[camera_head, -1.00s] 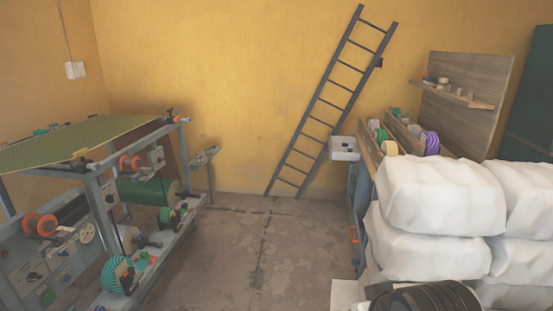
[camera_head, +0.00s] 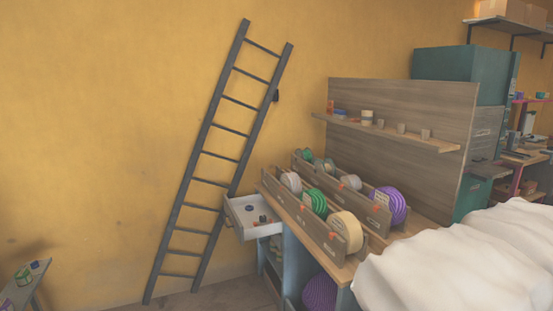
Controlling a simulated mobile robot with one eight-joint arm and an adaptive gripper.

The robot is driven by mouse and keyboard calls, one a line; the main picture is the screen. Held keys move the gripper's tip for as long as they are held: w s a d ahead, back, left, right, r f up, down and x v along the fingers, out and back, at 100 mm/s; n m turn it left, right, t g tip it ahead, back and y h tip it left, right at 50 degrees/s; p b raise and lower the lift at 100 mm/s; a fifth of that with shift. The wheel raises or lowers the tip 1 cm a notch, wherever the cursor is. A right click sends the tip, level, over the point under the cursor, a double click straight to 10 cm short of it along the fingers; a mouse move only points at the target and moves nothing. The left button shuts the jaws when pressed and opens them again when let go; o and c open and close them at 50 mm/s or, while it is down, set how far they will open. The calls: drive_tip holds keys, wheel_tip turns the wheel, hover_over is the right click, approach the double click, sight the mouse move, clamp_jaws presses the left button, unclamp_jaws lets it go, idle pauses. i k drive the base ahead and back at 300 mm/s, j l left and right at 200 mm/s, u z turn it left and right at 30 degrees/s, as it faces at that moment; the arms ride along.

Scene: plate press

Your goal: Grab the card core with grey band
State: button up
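No card core with a grey band can be made out for certain. Several small pale pieces, one of them a stubby cylinder (camera_head: 425,133), stand on a wall shelf (camera_head: 440,145) of a wooden back panel; they are too small to tell any band. Large rolls stand in wooden racks on the bench below: a green one (camera_head: 314,202), a cream one (camera_head: 346,232) and a purple one (camera_head: 391,206). Smaller grey-white rolls are partly hidden by the rack boards. My gripper is not in view.
An open white drawer (camera_head: 240,226) with small items juts from the bench's left end. A dark ladder (camera_head: 200,180) leans on the yellow wall. White sacks (camera_head: 450,265) block the lower right. A green cabinet (camera_head: 440,62) stands behind the panel. Little floor shows.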

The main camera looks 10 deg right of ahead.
sight(368, 116)
drive_tip(key=i+j+z, duration=0.8)
drive_tip(key=j, duration=0.15)
drive_tip(key=j+z, duration=0.25)
drive_tip(key=i+j, duration=0.05)
drive_tip(key=j, duration=0.05)
